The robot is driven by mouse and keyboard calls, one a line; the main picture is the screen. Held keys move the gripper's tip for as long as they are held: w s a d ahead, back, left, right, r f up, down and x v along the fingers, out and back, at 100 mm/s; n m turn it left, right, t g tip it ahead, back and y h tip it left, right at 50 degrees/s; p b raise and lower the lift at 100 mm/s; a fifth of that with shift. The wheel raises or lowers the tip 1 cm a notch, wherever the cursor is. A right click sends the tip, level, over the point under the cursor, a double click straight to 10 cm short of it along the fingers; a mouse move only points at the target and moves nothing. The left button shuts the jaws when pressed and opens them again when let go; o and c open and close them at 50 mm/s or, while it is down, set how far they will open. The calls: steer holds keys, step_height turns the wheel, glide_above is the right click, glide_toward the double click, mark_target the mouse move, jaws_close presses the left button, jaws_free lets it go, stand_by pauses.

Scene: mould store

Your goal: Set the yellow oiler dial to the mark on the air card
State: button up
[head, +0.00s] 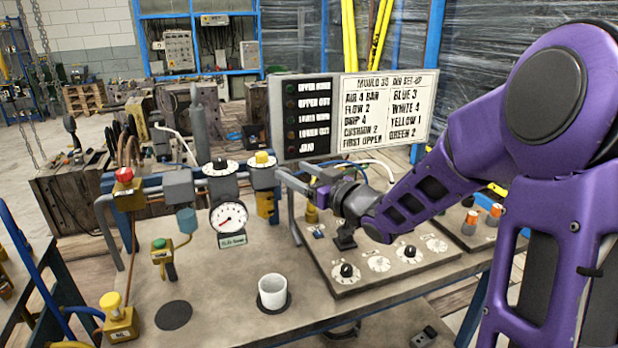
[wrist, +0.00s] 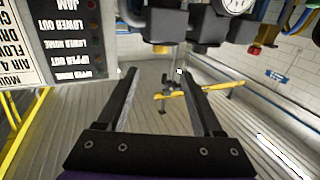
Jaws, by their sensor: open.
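The yellow oiler dial (head: 262,158) is a yellow knob on a white disc, on top of the right-hand grey air unit. The air card (head: 385,112) reads DRIP 4, FLOW 2, CUSHION 2 and YELLOW 1, among other lines. My gripper (head: 292,177) is a little right of the dial, partly hidden by my wrist. In the wrist view its black fingers (wrist: 158,78) are apart with nothing between them.
A black knob on a white dial (head: 221,164) stands left of the yellow one, above a round gauge (head: 229,216). A red button (head: 123,174) is farther left. A white cup (head: 272,291) and a panel of small dials (head: 345,284) occupy the bench front.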

steer(key=v, duration=0.4)
steer(key=shift+w, duration=0.15)
